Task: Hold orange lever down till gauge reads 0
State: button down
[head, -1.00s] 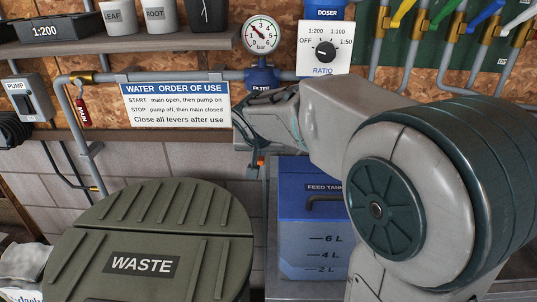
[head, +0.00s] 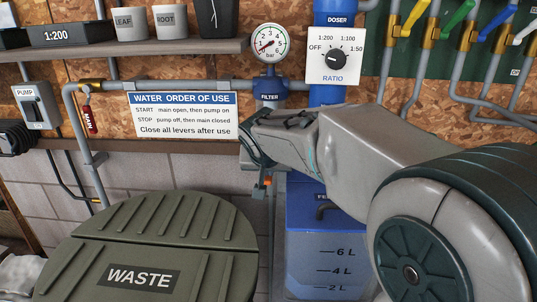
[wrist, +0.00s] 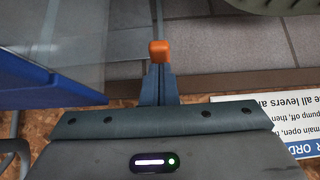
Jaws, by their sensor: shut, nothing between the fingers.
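The orange lever's end (head: 268,182) shows as a small orange piece below the filter, beside the feed tank's left edge. In the wrist view the orange lever end (wrist: 160,50) lies right at the fingertips. My gripper (wrist: 158,72) is shut, with nothing between its fingers, and seems to touch the lever. In the head view my gripper (head: 261,187) points down and partly hides the lever; its pivot cannot be seen. The gauge (head: 269,43) has a white dial marked in bar. Its needle points to the lower left, near the low end; the exact reading is too small to tell.
The blue feed tank (head: 320,250) stands just right of my gripper. The waste bin (head: 170,225) with a ribbed lid is at left front. The order-of-use sign (head: 183,115), red main lever (head: 88,118) and pump switch (head: 36,102) are on the left wall.

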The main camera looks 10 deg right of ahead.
jog(key=shift+r, duration=0.35)
jog(key=p+v, duration=0.1)
jog(key=v, duration=1.1)
jog(key=shift+s+p, duration=0.3)
jog(key=shift+s, duration=0.15)
jog(key=shift+a, duration=0.15)
